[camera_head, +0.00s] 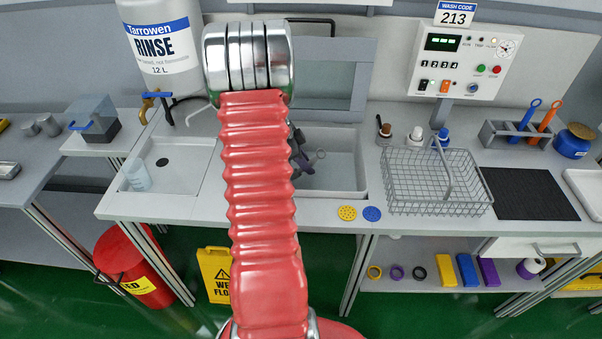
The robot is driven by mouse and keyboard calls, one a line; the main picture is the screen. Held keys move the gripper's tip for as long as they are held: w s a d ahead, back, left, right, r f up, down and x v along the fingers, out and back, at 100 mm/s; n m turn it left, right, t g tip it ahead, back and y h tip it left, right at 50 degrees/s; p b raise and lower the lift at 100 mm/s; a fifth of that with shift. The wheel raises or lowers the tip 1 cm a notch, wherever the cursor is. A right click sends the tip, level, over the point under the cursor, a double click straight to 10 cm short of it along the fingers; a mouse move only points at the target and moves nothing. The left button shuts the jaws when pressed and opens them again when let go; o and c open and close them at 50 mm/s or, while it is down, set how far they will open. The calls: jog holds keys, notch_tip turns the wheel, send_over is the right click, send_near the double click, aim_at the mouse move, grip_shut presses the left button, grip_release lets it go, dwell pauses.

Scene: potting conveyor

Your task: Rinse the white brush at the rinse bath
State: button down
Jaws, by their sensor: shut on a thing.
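My gripper (301,159) is dark and partly hidden behind my red arm. It is over the left part of the middle grey basin (347,172). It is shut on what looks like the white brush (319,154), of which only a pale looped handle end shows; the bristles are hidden. The tank marked RINSE (160,45) stands at the back left. Below it is a shallow white basin (185,170) with a drain, left of my arm. I cannot tell whether the brush touches the middle basin.
A wire basket (425,185) stands right of the middle basin, near several small bottles. A clear bottle (137,174) stands in the left basin. A yellow wet-floor sign (214,275) stands below.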

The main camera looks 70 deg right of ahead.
jog(key=shift+r, duration=0.1)
dwell(0.3)
notch_tip(320, 180, up, 18)
dwell(2.7)
dwell(2.2)
jog(key=shift+r, duration=1.95)
jog(key=shift+s, duration=0.15)
